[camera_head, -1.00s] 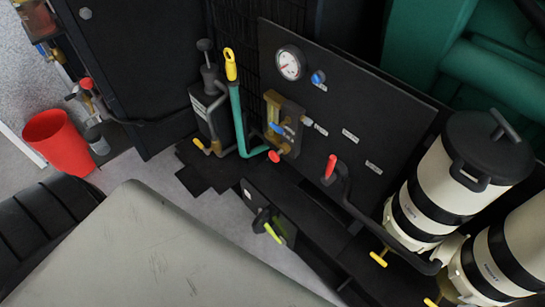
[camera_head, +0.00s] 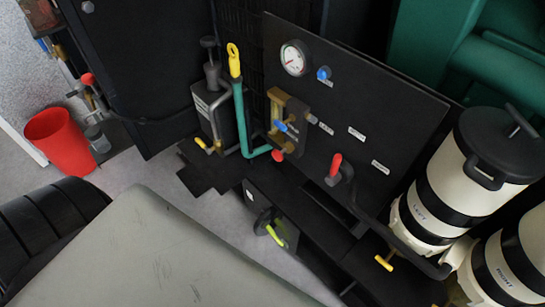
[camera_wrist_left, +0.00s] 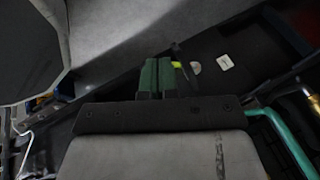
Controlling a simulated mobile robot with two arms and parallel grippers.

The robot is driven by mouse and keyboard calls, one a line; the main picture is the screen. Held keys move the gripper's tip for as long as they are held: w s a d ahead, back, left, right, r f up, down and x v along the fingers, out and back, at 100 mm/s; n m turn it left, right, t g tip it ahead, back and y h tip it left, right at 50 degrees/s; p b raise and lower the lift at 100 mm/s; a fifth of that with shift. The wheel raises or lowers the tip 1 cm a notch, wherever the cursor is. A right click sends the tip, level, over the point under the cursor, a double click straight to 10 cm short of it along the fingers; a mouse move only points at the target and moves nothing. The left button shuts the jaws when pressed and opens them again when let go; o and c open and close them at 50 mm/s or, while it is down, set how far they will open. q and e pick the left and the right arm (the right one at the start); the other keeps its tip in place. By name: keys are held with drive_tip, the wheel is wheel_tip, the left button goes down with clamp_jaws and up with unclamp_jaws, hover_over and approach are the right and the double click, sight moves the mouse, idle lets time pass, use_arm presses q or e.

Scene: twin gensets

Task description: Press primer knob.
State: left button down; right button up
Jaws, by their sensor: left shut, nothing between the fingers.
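A black knob (camera_head: 209,42) on a short stem tops a dark grey pump-like unit (camera_head: 214,118) left of the instrument panel; I cannot confirm it is the primer knob, as no label on it can be read. A yellow-gripped handle (camera_head: 234,60) stands beside it on a teal pipe (camera_head: 241,125). In the left wrist view my left gripper (camera_wrist_left: 157,62) has green fingers, shut with nothing between them. It is over the dark floor-level structure, with a yellow-green piece just beyond the fingertips. Its fingers do not show in the head view. My right gripper is not in view.
The black panel (camera_head: 385,110) carries a gauge (camera_head: 294,58), a blue knob (camera_head: 323,73) and a red-handled lever (camera_head: 335,166). White filter canisters (camera_head: 446,170) stand at right. A red bucket (camera_head: 60,140) is at left.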

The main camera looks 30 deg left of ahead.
sight(276, 158)
use_arm(q)
drive_tip(key=w+a+r+m+t+h+b, duration=0.15)
drive_tip(key=w+r+m+t, duration=0.25)
drive_tip(key=w+r, duration=0.5)
drive_tip(key=w+a+r+m+t+b, duration=0.2)
drive_tip(key=w+r+m+t+b, duration=0.25)
drive_tip(key=r, duration=0.65)
drive_tip(key=w+d+r+m+t+h, duration=0.1)
drive_tip(key=w+d+r+m, duration=0.1)
drive_tip(key=r, duration=0.3)
drive_tip(key=w+d+r+m+h, duration=0.1)
drive_tip(key=d+r+m, duration=0.2)
drive_tip(key=r, duration=0.2)
drive_tip(key=shift+w+d+r+t+h, duration=0.15)
drive_tip(key=shift+w+r+t+h, duration=0.2)
drive_tip(key=shift+w+r, duration=0.05)
drive_tip(key=p+x, duration=0.1)
drive_tip(key=x, duration=0.3)
drive_tip(key=p+x, duration=0.1)
drive_tip(key=x, duration=0.3)
drive_tip(key=r+p+x, duration=0.1)
drive_tip(key=x, duration=0.3)
drive_tip(key=shift+w, duration=0.25)
drive_tip(key=shift+p+x, duration=0.3)
drive_tip(key=shift+x, duration=0.5)
drive_tip(key=shift+w+d, duration=0.1)
